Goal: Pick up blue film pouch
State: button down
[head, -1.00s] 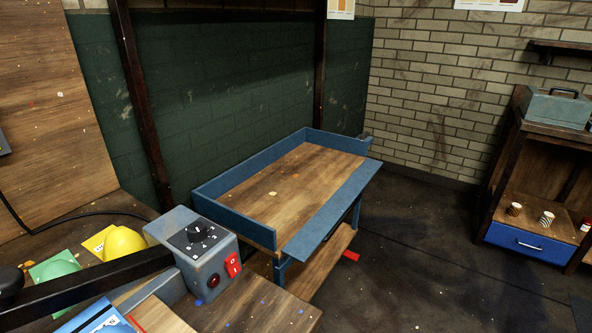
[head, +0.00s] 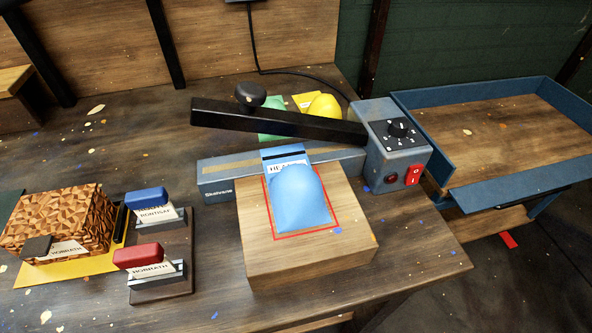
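The blue film pouch (head: 299,200) lies puffed up on a wooden block, inside a red outlined square. Its flat top end, with a printed label, reaches back to the grey-blue bar of the sealing machine. The machine's black lever arm (head: 275,121) is raised above the bar and ends in a round black knob at the left. A dial and a red switch sit on its grey control box (head: 392,148). My gripper is not in view.
Green (head: 270,122) and yellow (head: 322,106) pouches lie behind the sealer. Red (head: 138,254) and blue (head: 146,196) stamps stand on a dark holder at the left, beside a patterned box (head: 62,222). A blue-rimmed tray table (head: 480,195) stands at the right.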

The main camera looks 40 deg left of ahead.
aim_at(296, 194)
jog(key=l+u, duration=0.1)
jog(key=u, duration=0.65)
jog(key=k+l+u, duration=0.1)
jog(key=u, duration=0.3)
